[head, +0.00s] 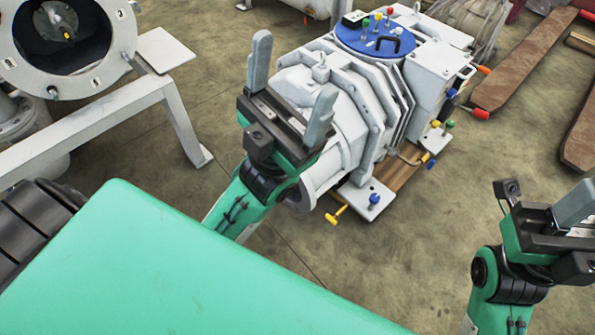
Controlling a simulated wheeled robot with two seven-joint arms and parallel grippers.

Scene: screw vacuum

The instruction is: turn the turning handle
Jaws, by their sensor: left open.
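A pale grey vacuum pump (345,95) stands at the upper middle of the head view. My right gripper (577,205) is at the right edge, partly cut off.
A large round grey housing (70,40) is at the upper left, beside a grey metal frame (110,105). The concrete floor (400,260) between my arms is clear.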

